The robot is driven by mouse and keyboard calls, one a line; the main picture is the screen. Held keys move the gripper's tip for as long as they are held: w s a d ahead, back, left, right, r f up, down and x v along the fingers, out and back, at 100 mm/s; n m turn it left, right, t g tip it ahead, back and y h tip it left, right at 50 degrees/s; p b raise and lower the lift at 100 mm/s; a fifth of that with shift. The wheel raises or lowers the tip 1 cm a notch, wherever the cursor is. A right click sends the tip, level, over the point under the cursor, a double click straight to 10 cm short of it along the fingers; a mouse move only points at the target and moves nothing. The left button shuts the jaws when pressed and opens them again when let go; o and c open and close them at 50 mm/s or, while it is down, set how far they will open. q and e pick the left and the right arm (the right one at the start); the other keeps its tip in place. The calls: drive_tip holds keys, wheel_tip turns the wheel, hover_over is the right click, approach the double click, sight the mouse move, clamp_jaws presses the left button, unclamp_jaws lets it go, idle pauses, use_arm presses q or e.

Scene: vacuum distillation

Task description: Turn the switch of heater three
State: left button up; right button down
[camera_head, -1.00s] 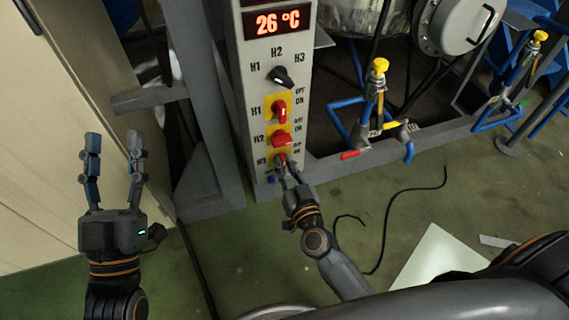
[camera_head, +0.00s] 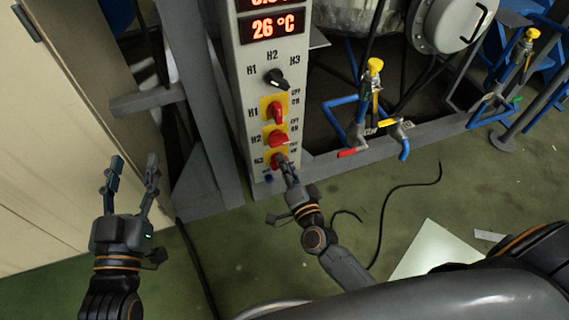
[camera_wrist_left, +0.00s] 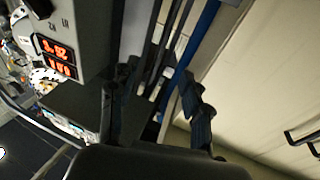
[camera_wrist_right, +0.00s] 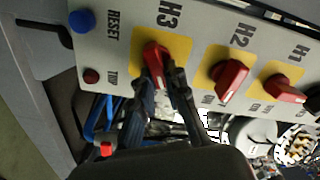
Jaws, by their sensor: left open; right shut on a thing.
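The heater three switch, a red knob on a yellow plate marked H3 (camera_wrist_right: 153,55), is between the fingertips of my right gripper (camera_wrist_right: 163,80) in the right wrist view. In the head view the right gripper (camera_head: 286,164) is at this knob, low on the grey control panel (camera_head: 240,110), and partly hides it. The red H2 knob (camera_head: 278,139) and the red H1 knob (camera_head: 276,112) sit above it. My left gripper (camera_head: 131,172) is open and empty, in front of the beige wall, away from the panel.
A black selector knob (camera_head: 276,79) and a red 26 °C display (camera_head: 272,27) are higher on the panel. A blue reset button (camera_wrist_right: 81,21) is beside H3. Yellow-topped valves (camera_head: 374,66) stand to the right. A black cable (camera_head: 385,215) lies on the green floor.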

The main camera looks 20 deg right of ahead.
use_arm(q)
drive_tip(key=shift+s+d+r+t+h+b, duration=0.1)
drive_tip(key=shift+s+r+t+h+b, duration=0.15)
drive_tip(key=shift+r+t, duration=0.5)
drive_tip(key=shift+s+d+r+t+h+b, duration=0.1)
drive_tip(key=shift+s+r+t+h+b, duration=0.2)
drive_tip(key=shift+r, duration=0.75)
use_arm(e)
drive_tip(key=shift+f+m, duration=0.2)
drive_tip(key=shift+m, duration=1.3)
drive_tip(key=shift+f+m, duration=0.15)
drive_tip(key=shift+m, duration=1.35)
use_arm(q)
drive_tip(key=shift+w, duration=0.15)
use_arm(e)
drive_tip(key=c, duration=1.3)
unclamp_jaws()
drive_tip(key=shift+c, duration=0.2)
use_arm(q)
drive_tip(key=shift+y, duration=0.25)
use_arm(e)
drive_tip(key=s, duration=1.2)
drive_tip(key=shift+d, duration=0.25)
